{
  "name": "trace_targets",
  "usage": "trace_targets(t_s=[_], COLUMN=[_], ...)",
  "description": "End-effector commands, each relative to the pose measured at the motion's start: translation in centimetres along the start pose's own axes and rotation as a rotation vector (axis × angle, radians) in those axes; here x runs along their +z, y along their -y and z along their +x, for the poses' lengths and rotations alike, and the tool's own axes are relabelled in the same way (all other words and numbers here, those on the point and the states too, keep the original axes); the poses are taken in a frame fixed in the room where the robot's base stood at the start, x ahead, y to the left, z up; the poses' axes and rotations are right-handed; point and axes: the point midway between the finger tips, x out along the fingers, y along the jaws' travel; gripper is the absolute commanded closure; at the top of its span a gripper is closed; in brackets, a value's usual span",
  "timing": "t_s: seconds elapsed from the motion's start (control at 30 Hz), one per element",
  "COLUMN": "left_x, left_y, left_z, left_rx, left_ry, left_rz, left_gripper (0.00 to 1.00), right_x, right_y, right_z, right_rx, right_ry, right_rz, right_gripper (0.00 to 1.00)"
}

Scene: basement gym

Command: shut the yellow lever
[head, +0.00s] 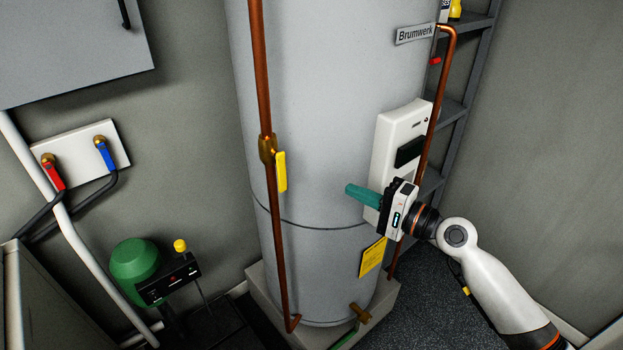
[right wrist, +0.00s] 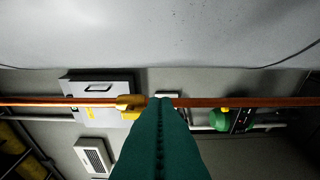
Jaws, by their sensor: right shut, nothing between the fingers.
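The yellow lever (head: 281,171) sits on a brass valve (head: 267,149) in the tall copper pipe (head: 259,70) before the grey tank. It hangs down along the pipe, just to its right. My right gripper (head: 350,190) is right of the lever and clearly apart from it, its teal fingers shut, empty and pointing left. In the right wrist view the shut fingers (right wrist: 160,103) overlap the pipe. A short piece of the yellow lever (right wrist: 131,115) shows left of them by the valve (right wrist: 130,101); the rest is not visible. My left gripper is not in view.
The grey tank (head: 330,90) stands behind the pipe, with a white control box (head: 393,140) and a yellow tag (head: 372,257) near my right gripper. A second copper pipe (head: 440,100) runs at right. Red (head: 54,176) and blue (head: 105,154) handles are on the left wall.

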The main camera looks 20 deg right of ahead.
Motion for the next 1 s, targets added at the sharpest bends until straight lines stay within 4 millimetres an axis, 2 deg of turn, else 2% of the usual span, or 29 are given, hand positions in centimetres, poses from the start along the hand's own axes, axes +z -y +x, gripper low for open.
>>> trace_targets(t_s=[0.33,0.47,0.57,0.93,1.0], left_x=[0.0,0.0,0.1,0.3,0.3], left_y=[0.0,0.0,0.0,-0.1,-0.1], left_z=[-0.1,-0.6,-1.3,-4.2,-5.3], left_rx=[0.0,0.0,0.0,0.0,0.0], left_ry=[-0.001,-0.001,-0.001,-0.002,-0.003], left_rz=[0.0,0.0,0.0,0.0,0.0], left_gripper=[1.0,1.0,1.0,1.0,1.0], right_x=[-0.1,0.0,0.0,-0.1,-1.3], right_y=[-0.2,-0.5,-0.7,-0.7,-0.8], right_z=[0.1,0.8,2.3,10.1,10.4], right_rx=[0.004,0.006,0.006,0.006,0.002], right_ry=[-0.003,-0.002,-0.003,-0.002,-0.005], right_rz=[0.002,0.003,0.004,0.003,0.004], right_gripper=[1.0,1.0,1.0,1.0,1.0])
